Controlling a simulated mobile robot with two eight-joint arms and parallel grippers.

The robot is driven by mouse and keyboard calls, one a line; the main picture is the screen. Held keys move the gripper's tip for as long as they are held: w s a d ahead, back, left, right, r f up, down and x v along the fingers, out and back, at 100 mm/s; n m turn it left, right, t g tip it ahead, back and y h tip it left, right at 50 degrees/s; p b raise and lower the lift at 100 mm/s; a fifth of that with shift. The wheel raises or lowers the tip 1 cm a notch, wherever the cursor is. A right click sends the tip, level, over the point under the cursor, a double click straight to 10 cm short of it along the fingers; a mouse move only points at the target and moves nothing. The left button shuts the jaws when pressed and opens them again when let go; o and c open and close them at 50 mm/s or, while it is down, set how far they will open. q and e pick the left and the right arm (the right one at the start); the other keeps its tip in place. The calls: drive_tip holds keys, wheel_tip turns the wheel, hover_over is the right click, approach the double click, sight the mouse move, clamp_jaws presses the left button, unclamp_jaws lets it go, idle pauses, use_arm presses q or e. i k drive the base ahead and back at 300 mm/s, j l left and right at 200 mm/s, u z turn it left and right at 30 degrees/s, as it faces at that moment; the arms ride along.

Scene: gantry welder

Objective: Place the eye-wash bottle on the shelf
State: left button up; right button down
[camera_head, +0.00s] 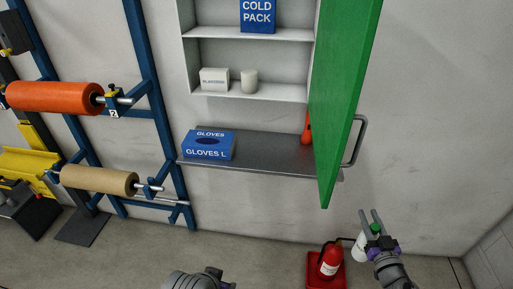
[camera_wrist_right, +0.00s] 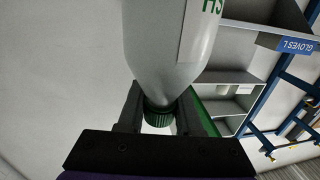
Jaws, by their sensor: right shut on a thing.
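The eye-wash bottle is white with a green cap; in the head view it (camera_head: 358,246) is at the lower right, partly behind my right gripper (camera_head: 376,222). In the right wrist view the bottle (camera_wrist_right: 165,45) fills the upper middle, with green letters on its label. Its green cap (camera_wrist_right: 158,117) sits between the fingers of my right gripper (camera_wrist_right: 158,112), which is shut on it. A white wall cabinet with shelves (camera_head: 270,91) stands open at the upper middle, with a grey shelf (camera_head: 260,150) below. Only part of my left arm shows at the bottom; its gripper is out of sight.
The open green door (camera_head: 342,90) stands between the cabinet and my right gripper. A blue gloves box (camera_head: 208,145) lies on the grey shelf's left; its right end holds an orange object (camera_head: 306,128). A fire extinguisher (camera_head: 330,261) stands left of the bottle. A blue rack (camera_head: 146,75) is left.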

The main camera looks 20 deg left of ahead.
sight(252, 156)
drive_tip(key=j+z, duration=0.25)
drive_tip(key=j, duration=1.65)
